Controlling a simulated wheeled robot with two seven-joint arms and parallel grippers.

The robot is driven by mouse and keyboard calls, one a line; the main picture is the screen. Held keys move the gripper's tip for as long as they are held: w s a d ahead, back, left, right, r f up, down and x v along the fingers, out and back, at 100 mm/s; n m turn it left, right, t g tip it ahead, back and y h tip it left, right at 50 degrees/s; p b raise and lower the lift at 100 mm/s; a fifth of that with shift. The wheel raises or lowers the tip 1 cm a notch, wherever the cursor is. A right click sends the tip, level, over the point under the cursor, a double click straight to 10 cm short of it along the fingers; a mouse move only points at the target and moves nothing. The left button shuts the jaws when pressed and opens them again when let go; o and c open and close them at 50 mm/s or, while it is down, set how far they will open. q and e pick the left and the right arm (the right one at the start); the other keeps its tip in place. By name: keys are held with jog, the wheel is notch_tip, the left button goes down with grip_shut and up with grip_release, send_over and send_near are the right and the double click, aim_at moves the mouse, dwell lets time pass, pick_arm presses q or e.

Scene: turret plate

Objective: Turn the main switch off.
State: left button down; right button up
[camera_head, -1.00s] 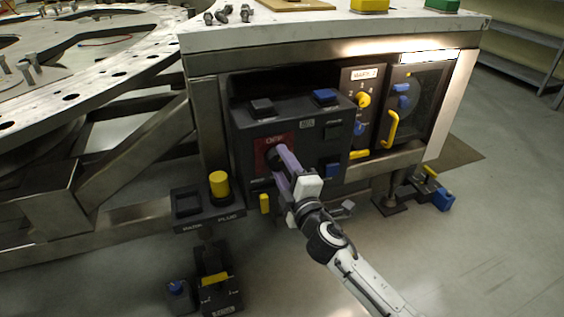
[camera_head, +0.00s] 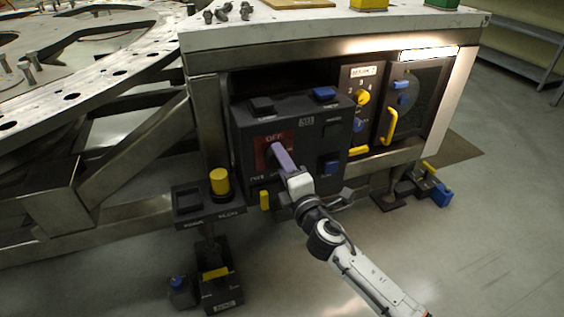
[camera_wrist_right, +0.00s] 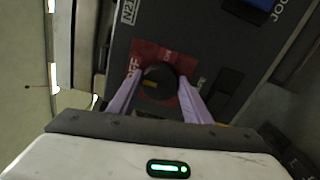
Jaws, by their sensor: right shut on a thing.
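The main switch is a dark round knob (camera_wrist_right: 163,78) with a yellow mark, set on a red plate (camera_head: 261,156) on the front of a dark control box. The plate reads OFF at its upper edge in the head view; OFF is at the left in the right wrist view, with ON above the knob. The yellow mark lies toward the left side of the knob in the wrist view. My right gripper (camera_head: 277,152), with pale purple fingers, is shut on the knob, one finger on each side. In the head view the fingers hide most of the knob. My left gripper is not in view.
The control box (camera_head: 345,112) carries blue and black buttons. A panel with a yellow knob (camera_head: 361,97) and a door with a yellow handle (camera_head: 389,127) stand to its right. A small stand with a yellow cylinder (camera_head: 219,181) is at its lower left.

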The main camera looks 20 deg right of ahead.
jog(key=o, duration=1.1)
jog(key=shift+c, duration=0.2)
jog(key=s, duration=1)
jog(key=shift+s+d+p, duration=0.2)
jog(key=shift+p, duration=0.2)
jog(key=shift+f, duration=0.1)
